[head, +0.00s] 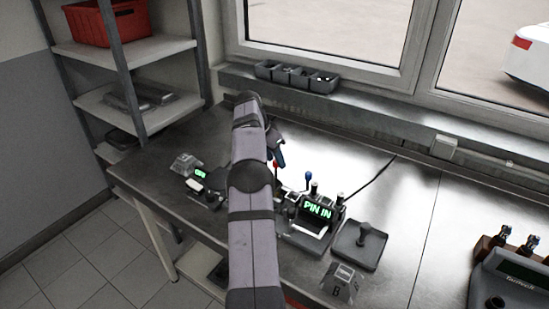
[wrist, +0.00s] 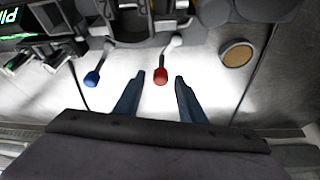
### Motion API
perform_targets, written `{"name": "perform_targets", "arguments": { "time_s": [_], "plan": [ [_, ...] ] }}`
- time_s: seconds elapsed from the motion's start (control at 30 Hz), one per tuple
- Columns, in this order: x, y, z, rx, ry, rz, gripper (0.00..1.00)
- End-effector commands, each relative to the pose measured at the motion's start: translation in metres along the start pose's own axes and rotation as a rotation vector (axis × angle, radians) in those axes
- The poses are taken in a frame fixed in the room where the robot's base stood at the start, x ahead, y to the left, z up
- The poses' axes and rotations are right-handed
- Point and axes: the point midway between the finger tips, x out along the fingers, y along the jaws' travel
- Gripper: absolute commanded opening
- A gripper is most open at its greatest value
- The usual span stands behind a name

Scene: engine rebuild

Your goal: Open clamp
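A lever with a red knob (wrist: 160,75) shows in the wrist view, its metal arm rising to a grey fixture. My gripper (wrist: 160,78) is open, with one dark blue finger on each side of the red knob. I cannot tell whether either finger touches it. A second lever with a blue knob (wrist: 92,78) is to the left, outside the fingers. In the head view the red knob (head: 276,164) is just below my gripper (head: 279,157), and the blue knob (head: 308,175) is to its right. My arm hides part of the fixture. Which lever belongs to the clamp is not marked.
A device with a lit "PIN IN" display (head: 318,210) stands right of my arm. A grey plate with a post (head: 360,246) is beside it. Bins (head: 296,77) line the sill; shelves (head: 135,52) stand left. The bench behind the levers is clear.

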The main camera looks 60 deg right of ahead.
Motion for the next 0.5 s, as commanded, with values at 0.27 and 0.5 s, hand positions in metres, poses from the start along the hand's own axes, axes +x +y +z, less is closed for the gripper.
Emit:
{"name": "perform_targets", "arguments": {
  "time_s": [0.27, 0.5],
  "plan": [
    [0.0022, 0.0001, 0.0001, 0.0, 0.0, 0.0, 0.37],
    [0.0018, 0.0, 0.0001, 0.0, 0.0, 0.0, 0.0]
  ]
}}
